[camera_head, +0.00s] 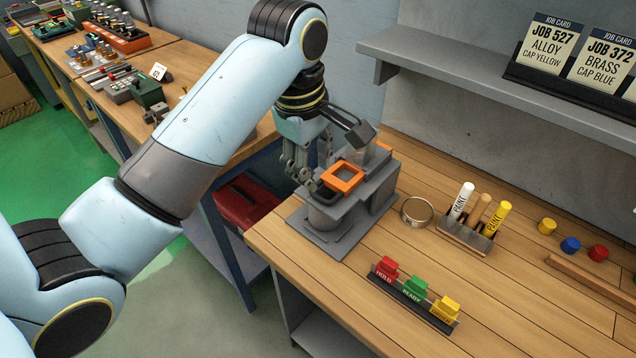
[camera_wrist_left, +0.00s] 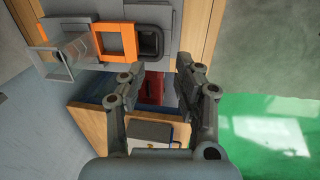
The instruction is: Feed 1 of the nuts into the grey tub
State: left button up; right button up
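A grey dispenser-like fixture (camera_head: 375,195) stands at the left end of the wooden bench, with an orange square frame (camera_head: 338,187) on top. Beside the frame is a dark, square-rimmed opening, clearer in the left wrist view (camera_wrist_left: 150,42), and a clear tube (camera_wrist_left: 72,48). A rounded grey body (camera_head: 323,216) sits low on the fixture; I cannot tell whether it is the grey tub. No nuts can be made out. My left gripper (camera_head: 304,168) is just left of the fixture. In the wrist view its fingers (camera_wrist_left: 160,68) are apart with nothing between them. My right gripper is not in view.
A round tin (camera_head: 417,211), a marker holder (camera_head: 465,238), a rack of coloured tags (camera_head: 412,297) and loose caps (camera_head: 570,245) stand on the bench. A grey shelf (camera_head: 480,75) overhangs the back. A red toolbox (camera_head: 240,202) lies below the left gap.

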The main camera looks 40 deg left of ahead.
aim_at(319, 195)
pick_arm(q)
jog(key=f, duration=0.4)
jog(key=w+f, duration=0.1)
jog(key=f, duration=0.1)
jog(key=shift+f+p, duration=0.3)
jog(key=shift+c, duration=0.3)
grip_shut()
